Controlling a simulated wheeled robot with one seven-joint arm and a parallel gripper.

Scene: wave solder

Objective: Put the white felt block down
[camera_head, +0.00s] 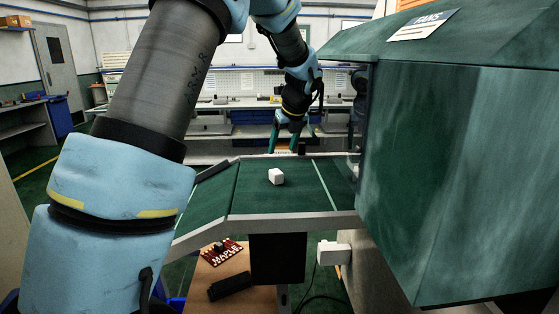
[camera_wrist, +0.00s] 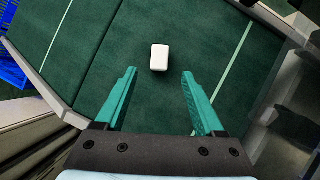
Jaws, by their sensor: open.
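The white felt block (camera_head: 276,176) rests on the green conveyor-like surface (camera_head: 250,200), near its middle. In the wrist view the block (camera_wrist: 159,57) lies just beyond my fingertips, roughly centred between them. My gripper (camera_wrist: 158,72) is open, with its two green fingers apart and nothing between them. In the head view my gripper (camera_head: 290,138) hangs above the far side of the surface, behind the block and apart from it.
A large green machine hood (camera_head: 460,170) stands close on the right. A blue crate (camera_wrist: 12,72) is at the left in the wrist view. The green surface around the block is clear.

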